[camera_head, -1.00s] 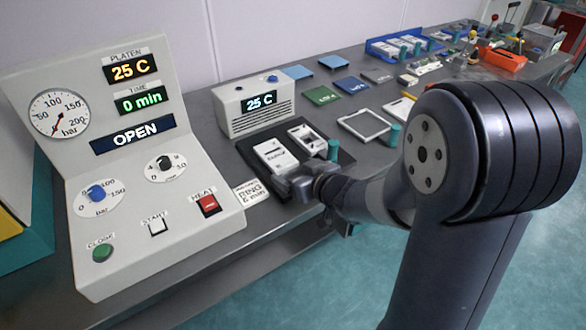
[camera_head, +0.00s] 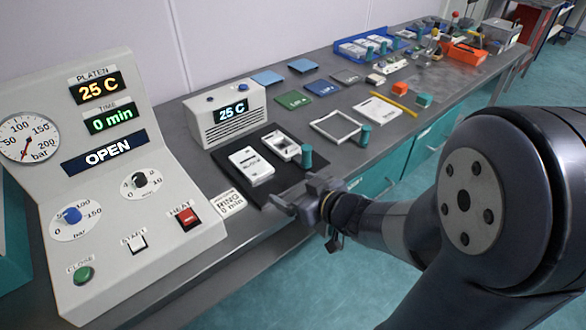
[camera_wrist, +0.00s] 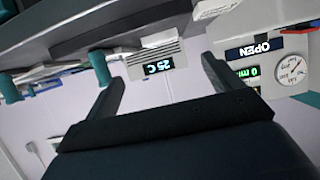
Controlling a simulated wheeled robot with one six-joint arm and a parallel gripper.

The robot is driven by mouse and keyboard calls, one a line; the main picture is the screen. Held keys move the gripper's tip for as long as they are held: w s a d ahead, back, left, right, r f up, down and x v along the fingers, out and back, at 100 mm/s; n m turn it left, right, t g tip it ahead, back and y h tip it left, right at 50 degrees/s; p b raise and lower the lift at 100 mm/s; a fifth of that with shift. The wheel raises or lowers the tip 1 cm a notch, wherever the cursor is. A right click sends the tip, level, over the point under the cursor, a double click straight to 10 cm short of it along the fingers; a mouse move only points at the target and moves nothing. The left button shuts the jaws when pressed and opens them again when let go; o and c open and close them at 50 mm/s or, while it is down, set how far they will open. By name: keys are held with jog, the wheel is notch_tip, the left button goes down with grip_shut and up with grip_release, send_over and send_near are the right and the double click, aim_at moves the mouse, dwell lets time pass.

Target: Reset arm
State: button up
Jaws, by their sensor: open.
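My gripper (camera_head: 288,204) is at the front edge of the bench, just right of the black mat (camera_head: 228,177) in the head view. Its jaws are open and nothing shows between them. In the wrist view my gripper's two fingers (camera_wrist: 160,82) stand apart, and the picture is upside down. My arm reaches in from the right and hides part of the bench front. On the mat are a white labelled block (camera_head: 250,165) and a white frame-like piece (camera_head: 287,146), with a teal cylinder (camera_head: 307,157) beside them.
The control panel (camera_head: 110,215) on the left reads 25 C, 0 min and OPEN. A white box with a 25 C display (camera_head: 228,115) stands behind the mat. A square frame (camera_head: 336,126), coloured sheets and a blue tray (camera_head: 362,48) lie farther along. Floor is clear in front.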

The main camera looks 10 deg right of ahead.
aim_at(263, 176)
jog(key=b+x, duration=0.2)
jog(key=x, duration=1)
jog(key=shift+f+b, duration=0.2)
jog(key=shift+b, duration=0.1)
jog(key=shift+r+p, duration=0.4)
jog(key=shift+r, duration=0.7)
